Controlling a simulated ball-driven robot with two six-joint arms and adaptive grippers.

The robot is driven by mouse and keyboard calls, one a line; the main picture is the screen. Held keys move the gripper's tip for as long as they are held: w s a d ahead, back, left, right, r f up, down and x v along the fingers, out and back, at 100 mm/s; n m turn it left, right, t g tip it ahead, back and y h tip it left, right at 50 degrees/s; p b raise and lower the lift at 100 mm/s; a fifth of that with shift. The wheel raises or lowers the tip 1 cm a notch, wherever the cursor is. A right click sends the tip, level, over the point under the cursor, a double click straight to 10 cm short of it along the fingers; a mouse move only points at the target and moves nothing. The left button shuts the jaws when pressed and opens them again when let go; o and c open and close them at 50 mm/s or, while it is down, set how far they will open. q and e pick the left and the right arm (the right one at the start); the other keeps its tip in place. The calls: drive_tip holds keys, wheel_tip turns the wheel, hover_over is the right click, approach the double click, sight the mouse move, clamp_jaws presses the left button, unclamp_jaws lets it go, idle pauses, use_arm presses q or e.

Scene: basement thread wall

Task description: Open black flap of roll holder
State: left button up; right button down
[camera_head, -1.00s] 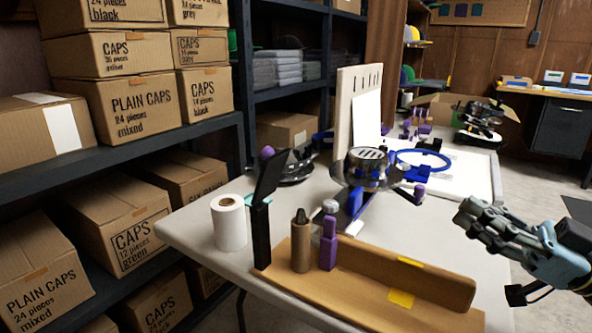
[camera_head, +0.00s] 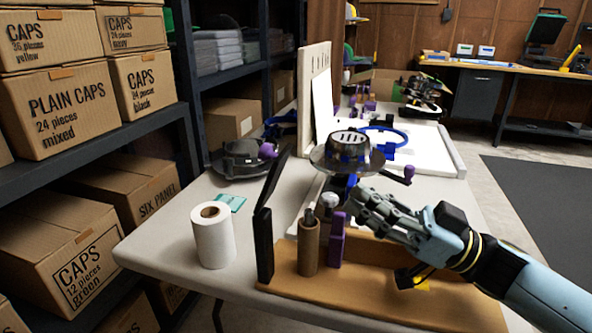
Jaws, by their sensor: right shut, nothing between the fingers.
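The roll holder shows as a narrow black upright post (camera_head: 264,248) near the front left of the table. A thin black flap (camera_head: 274,178) rises from its top and leans up to the right. A white paper roll (camera_head: 214,240) stands upright just left of the post, apart from it. My right gripper (camera_head: 362,202) reaches in from the right, its grey fingers shut and empty, pointing left. It is right of the flap and apart from it, above the small bottles. My left gripper is not in view.
A round metal-topped device (camera_head: 350,145) stands behind. Shelves with boxes (camera_head: 65,105) line the left. The table is clear left of the roll.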

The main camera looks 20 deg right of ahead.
sight(287, 157)
drive_tip(key=x, duration=0.8)
drive_tip(key=shift+x, duration=0.8)
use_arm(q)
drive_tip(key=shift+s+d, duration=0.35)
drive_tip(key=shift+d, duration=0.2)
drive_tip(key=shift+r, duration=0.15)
use_arm(e)
drive_tip(key=p, duration=0.3)
drive_tip(key=r+g+h+p, duration=0.1)
drive_tip(key=p, duration=0.3)
drive_tip(key=shift+w+a+r, duration=0.25)
drive_tip(key=shift+a+r, duration=0.1)
drive_tip(key=shift+w+a+p, duration=0.15)
drive_tip(key=shift+a+p, duration=0.1)
drive_tip(key=shift+p, duration=0.2)
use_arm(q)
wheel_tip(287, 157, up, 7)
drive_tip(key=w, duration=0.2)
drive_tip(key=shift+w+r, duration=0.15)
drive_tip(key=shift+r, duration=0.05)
use_arm(e)
drive_tip(key=shift+f, duration=0.25)
